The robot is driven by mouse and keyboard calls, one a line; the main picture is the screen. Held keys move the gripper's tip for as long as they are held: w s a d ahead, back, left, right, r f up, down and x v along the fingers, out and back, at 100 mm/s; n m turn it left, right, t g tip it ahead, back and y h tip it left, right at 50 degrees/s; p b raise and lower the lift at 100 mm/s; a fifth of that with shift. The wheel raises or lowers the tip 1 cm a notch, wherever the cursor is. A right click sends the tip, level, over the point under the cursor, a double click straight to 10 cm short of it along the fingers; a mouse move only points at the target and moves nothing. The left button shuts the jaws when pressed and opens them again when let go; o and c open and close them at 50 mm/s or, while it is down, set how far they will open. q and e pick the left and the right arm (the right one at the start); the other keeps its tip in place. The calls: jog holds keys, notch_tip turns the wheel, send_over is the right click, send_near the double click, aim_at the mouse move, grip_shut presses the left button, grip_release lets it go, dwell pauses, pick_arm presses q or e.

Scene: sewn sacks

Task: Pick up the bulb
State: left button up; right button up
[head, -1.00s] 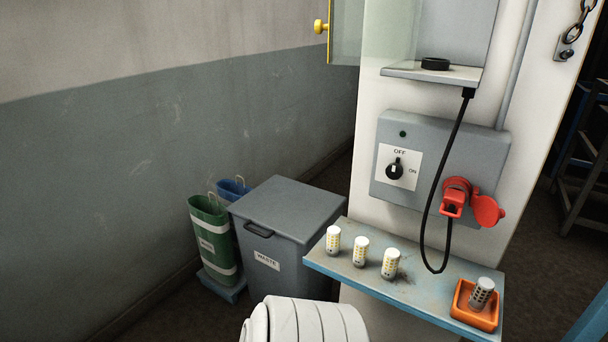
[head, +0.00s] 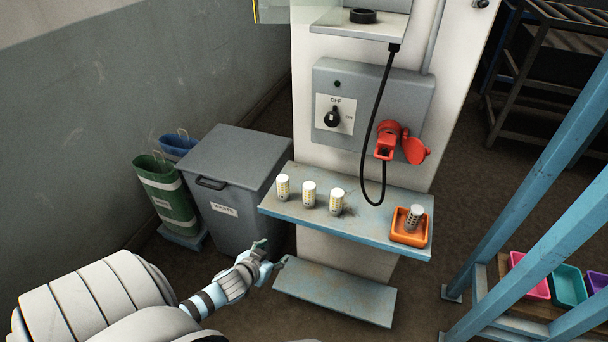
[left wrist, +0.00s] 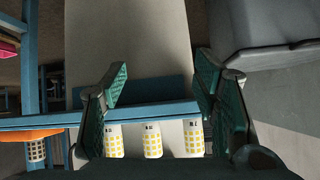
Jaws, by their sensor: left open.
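Three white bulbs with yellow grids stand upright in a row on the blue-edged shelf (head: 385,225): a left one (head: 283,188), a middle one (head: 309,195) and a right one (head: 337,202). A greyer bulb (head: 413,216) stands tilted in an orange tray (head: 408,238) at the shelf's right end. My left gripper (head: 272,252) is open and empty, below and in front of the shelf's left end. In the left wrist view, the row of bulbs (left wrist: 152,140) appears inverted beyond the green-padded fingers, not touching them. My right gripper is out of view.
A grey waste bin (head: 235,175) stands left of the shelf, with green (head: 165,195) and blue bags beside it. A lower plate (head: 335,292) juts out below the shelf. A black cable (head: 375,150) hangs to the shelf. Blue rack posts (head: 545,210) stand at right.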

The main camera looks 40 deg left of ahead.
aim_at(306, 193)
pick_arm(q)
jog(key=w+d+r+t, duration=0.1)
jog(key=w+r, duration=0.1)
jog(key=r, duration=0.3)
jog(key=w+r+t+p, duration=0.1)
jog(key=w+r, duration=0.1)
jog(key=r, duration=0.3)
jog(key=w+d+r+t, duration=0.1)
jog(key=w+r, duration=0.2)
jog(key=r, duration=0.3)
jog(key=shift+h, duration=0.3)
jog(key=x, duration=0.3)
jog(key=b+x, duration=0.1)
jog(key=x, duration=0.2)
jog(key=f+b+x, duration=0.1)
jog(key=x, duration=0.2)
jog(key=shift+s+a, duration=0.25)
jog(key=shift+s, duration=0.05)
jog(key=b+x, duration=0.3)
jog(key=x, duration=0.1)
jog(key=shift+a+r, duration=0.15)
jog(key=shift+a, duration=0.15)
jog(key=shift+w, duration=0.3)
jog(key=shift+w+a, duration=0.1)
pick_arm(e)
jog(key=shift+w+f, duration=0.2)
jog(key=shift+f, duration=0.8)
